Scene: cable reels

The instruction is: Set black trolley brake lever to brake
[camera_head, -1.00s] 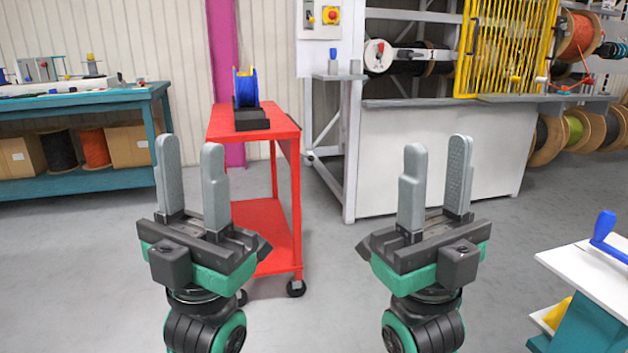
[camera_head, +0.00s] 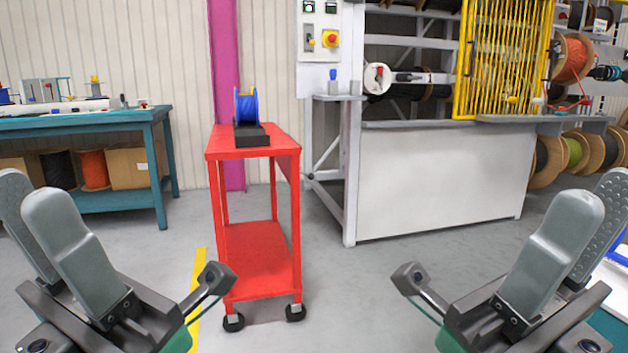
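No black trolley and no clear brake lever can be made out. The trolley in view is red (camera_head: 255,258), upright in the middle left, with two shelves and black front casters (camera_head: 233,322). My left gripper (camera_head: 28,195) is at the lower left, its grey fingers apart and empty, clear of the red trolley. My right gripper (camera_head: 598,195) is at the lower right, also open and empty, far from the red trolley. The lower parts of both grippers are cut off by the frame edge.
A blue reel (camera_head: 246,108) stands in a black holder on the red trolley. A teal bench (camera_head: 158,190) is at left. A white cabinet (camera_head: 440,180) with a yellow guard (camera_head: 505,60) stands behind right.

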